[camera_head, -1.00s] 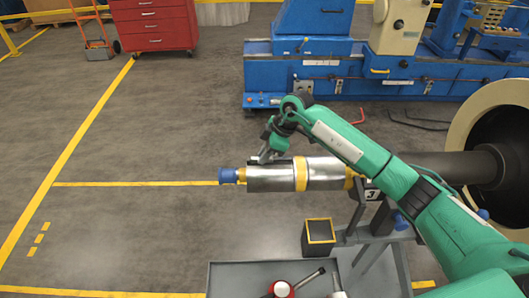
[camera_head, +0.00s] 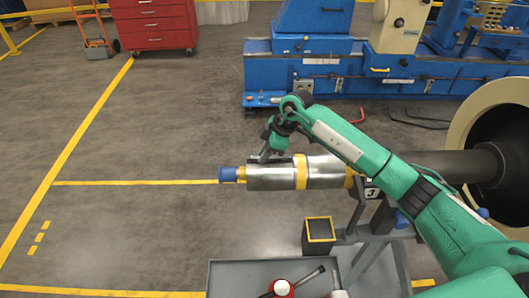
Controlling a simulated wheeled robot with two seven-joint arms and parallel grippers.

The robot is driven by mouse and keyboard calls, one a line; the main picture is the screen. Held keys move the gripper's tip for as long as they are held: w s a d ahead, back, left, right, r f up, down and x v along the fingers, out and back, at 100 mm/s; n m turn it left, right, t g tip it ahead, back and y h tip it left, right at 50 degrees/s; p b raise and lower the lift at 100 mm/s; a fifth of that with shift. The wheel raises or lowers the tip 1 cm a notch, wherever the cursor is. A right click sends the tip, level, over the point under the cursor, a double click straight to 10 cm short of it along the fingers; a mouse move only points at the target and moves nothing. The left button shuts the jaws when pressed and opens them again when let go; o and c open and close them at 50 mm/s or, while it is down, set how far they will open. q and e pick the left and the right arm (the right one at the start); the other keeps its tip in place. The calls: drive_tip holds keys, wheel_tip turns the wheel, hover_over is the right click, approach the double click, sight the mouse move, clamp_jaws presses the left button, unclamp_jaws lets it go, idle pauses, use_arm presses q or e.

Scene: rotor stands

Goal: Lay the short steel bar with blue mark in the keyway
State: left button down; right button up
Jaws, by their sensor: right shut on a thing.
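My right gripper (camera_head: 264,156) is at the top of the shaft's steel section, near the left end, pointing down. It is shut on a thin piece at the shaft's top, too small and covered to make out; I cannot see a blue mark. A dark strip shows along the top of the shaft beside the fingers. I cannot tell keyway from bar there. My left gripper is not in view.
A stand marked 3 (camera_head: 371,193) is under the shaft. A small black box with a yellow rim (camera_head: 320,230) and a grey tray (camera_head: 232,277) with tools are in front. A large ring-shaped housing (camera_head: 468,125) is at the right. Open floor lies to the left.

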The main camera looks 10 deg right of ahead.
drive_tip(key=shift+f, duration=0.2)
drive_tip(key=shift+r, duration=0.15)
idle(0.9)
idle(0.3)
drive_tip(key=o, duration=0.8)
drive_tip(key=shift+o, duration=0.2)
drive_tip(key=o, duration=0.6)
drive_tip(key=shift+c, duration=0.2)
drive_tip(key=shift+p, duration=0.3)
